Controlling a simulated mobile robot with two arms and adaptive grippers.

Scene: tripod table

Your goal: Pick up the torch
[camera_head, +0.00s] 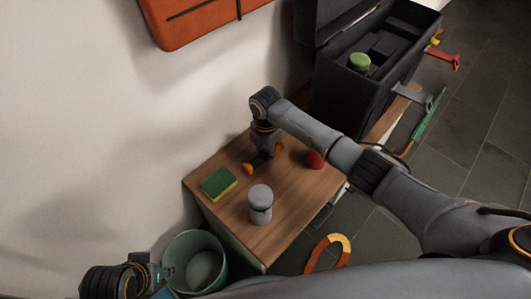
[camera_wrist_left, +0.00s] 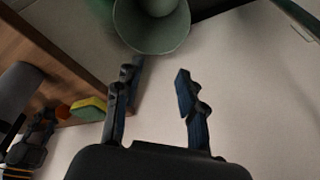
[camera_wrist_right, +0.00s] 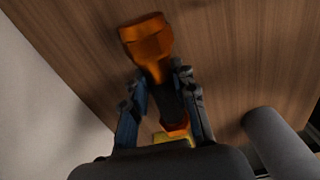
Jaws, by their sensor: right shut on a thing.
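The torch (camera_wrist_right: 147,40) is orange with a dark middle. In the right wrist view its wide orange head points away from the palm, and its other orange end lies between the fingers. My right gripper (camera_wrist_right: 163,90) is shut on its dark middle. In the head view the torch's orange end (camera_head: 248,169) shows below my right gripper (camera_head: 265,154), over the back of the wooden table (camera_head: 285,210). I cannot tell whether the torch touches the table. My left gripper (camera_wrist_left: 157,78) is open and empty, near the green bucket; it shows partly in the head view (camera_head: 163,272).
A green-yellow sponge (camera_head: 219,183), a grey canister (camera_head: 260,204) and a red round object (camera_head: 315,159) stand on the table around the torch. A green bucket (camera_head: 182,249) is left of the table. A black toolbox (camera_head: 342,98) stands behind right, and the wall is close behind.

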